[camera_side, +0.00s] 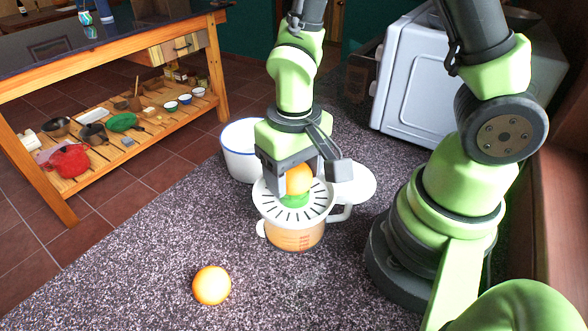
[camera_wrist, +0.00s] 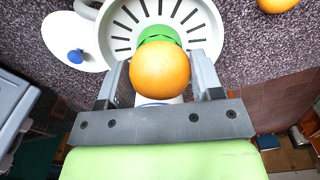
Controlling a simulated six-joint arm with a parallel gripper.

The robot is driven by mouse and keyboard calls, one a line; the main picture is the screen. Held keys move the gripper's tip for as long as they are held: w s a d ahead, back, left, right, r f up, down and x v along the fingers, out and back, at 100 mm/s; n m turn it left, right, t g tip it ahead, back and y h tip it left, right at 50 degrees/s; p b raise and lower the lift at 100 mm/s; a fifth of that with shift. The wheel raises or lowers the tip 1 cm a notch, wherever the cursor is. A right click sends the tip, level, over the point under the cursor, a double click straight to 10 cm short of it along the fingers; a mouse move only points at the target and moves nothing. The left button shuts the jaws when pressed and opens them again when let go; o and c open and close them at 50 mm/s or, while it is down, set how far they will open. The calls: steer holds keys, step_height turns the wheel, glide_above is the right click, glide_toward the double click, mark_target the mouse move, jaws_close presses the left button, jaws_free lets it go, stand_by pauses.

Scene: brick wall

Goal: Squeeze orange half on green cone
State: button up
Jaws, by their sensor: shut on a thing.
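My gripper (camera_side: 298,180) is shut on an orange half (camera_side: 299,179) and holds it over the juicer. The green cone (camera_side: 293,200) shows just below the orange half, which covers its top. I cannot tell whether the two are pressed together. The cone stands in the middle of the white slotted strainer (camera_side: 271,203) on the juicer, whose lower jug (camera_side: 296,237) looks orange. In the wrist view the orange half (camera_wrist: 160,75) sits between both fingers, and part of the green cone (camera_wrist: 159,34) shows beyond it.
Another orange piece (camera_side: 211,285) lies on the speckled counter (camera_side: 140,275) at the front left. A white pot (camera_side: 240,150) stands behind the juicer. A white lid (camera_side: 354,182) with a blue knob (camera_wrist: 75,56) lies beside it. A grey appliance (camera_side: 405,80) stands at the back right.

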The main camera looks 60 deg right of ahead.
steer(key=n, duration=0.2)
steer(key=shift+s+r+n, duration=0.1)
steer(key=shift+n, duration=0.3)
steer(key=m, duration=0.3)
steer(key=shift+f, duration=0.2)
steer(key=shift+r, duration=0.15)
steer(key=shift+r, duration=2.4)
steer(key=shift+r, duration=1.5)
